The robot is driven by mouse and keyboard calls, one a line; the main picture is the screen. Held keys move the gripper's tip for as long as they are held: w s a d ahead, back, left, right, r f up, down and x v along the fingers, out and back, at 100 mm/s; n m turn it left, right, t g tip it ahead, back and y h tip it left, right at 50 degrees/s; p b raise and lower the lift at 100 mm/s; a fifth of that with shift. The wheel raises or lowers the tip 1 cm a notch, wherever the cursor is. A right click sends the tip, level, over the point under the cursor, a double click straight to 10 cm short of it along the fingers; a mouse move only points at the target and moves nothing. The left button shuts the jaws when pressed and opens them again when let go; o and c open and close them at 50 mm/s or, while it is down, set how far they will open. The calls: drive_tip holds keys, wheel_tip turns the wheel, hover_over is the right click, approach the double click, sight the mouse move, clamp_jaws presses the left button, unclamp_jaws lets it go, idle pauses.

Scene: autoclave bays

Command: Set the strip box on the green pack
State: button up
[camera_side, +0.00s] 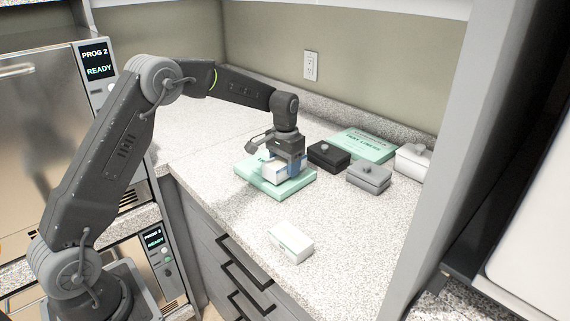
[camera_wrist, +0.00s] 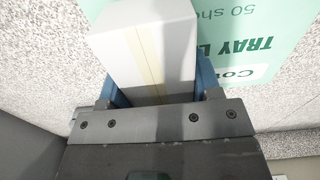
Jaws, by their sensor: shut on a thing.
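My gripper (camera_side: 287,162) is shut on a white box (camera_side: 271,171) with a pale yellow band, which I take to be the strip box. In the wrist view the box (camera_wrist: 145,45) sits between the blue fingers and reaches out beyond them. In the side view it is over the near green pack (camera_side: 266,187), which lies flat on the counter. Whether the box touches the pack is hard to tell. In the wrist view a green pack (camera_wrist: 250,50) with dark lettering shows to the right of the box, partly hidden by it.
Another green pack (camera_side: 368,146) lies toward the wall. Near it are a black case (camera_side: 328,157), a grey case (camera_side: 369,178) and a white lidded container (camera_side: 413,161). A second white box (camera_side: 291,242) sits near the counter's front edge. The counter (camera_side: 232,129) behind my gripper is clear.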

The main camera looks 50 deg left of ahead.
drive_tip(key=shift+f, duration=0.35)
drive_tip(key=o, duration=1.1)
drive_tip(key=shift+r, duration=3.5)
